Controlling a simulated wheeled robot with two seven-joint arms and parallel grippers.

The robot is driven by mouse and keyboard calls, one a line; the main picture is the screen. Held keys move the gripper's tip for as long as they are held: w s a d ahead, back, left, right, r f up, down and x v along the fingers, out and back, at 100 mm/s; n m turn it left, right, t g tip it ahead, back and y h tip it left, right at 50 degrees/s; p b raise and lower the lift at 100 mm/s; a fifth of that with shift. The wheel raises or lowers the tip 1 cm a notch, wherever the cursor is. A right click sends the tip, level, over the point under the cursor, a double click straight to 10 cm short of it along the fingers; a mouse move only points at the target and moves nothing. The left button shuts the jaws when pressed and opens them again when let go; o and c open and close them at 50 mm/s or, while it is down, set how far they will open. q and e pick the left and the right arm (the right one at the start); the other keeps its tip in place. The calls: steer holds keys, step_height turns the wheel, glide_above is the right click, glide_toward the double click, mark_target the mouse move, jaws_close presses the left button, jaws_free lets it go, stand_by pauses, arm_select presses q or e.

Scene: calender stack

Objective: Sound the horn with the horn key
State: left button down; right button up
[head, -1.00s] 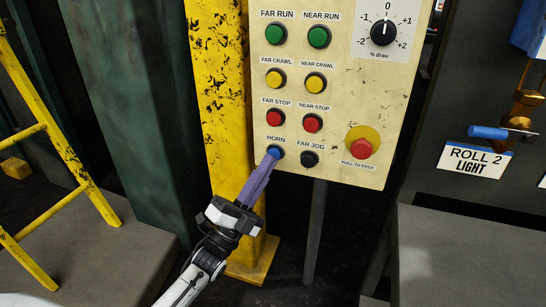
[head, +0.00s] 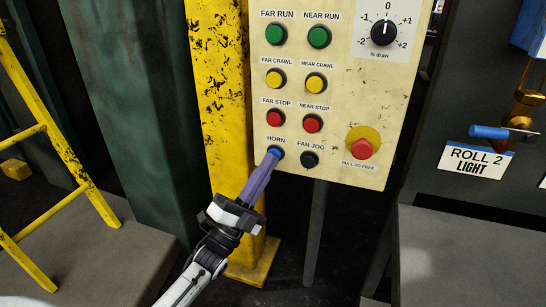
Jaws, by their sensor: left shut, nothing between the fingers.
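The horn key (head: 277,151) is a blue round button under the label HORN, at the lower left of the cream control panel (head: 335,130). My left gripper (head: 270,156) reaches up from below with its purple fingers shut and empty. The fingertips are at the horn key and cover its lower left part. They look to be touching it, but I cannot tell how far it is pressed. My right gripper is not in view.
The black FAR JOG button (head: 310,158) sits just right of the horn key. The red NEAR STOP (head: 312,124) and FAR STOP (head: 276,118) buttons are above. A red mushroom button (head: 361,149) is further right. A yellow post (head: 222,100) stands left of the panel.

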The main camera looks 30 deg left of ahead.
arm_select(q)
steer(key=shift+w+y, duration=0.15)
steer(key=shift+y, duration=0.15)
stand_by(0.4)
steer(key=shift+s+d+p, duration=0.2)
steer(key=shift+s+p, duration=0.25)
steer(key=shift+s, duration=0.45)
steer(key=shift+s, duration=0.1)
steer(key=s+p, duration=0.1)
steer(key=s, duration=0.1)
steer(key=s+d+p, duration=0.1)
steer(key=s, duration=0.1)
steer(key=shift+s+d, duration=0.1)
steer(key=shift+s, duration=0.25)
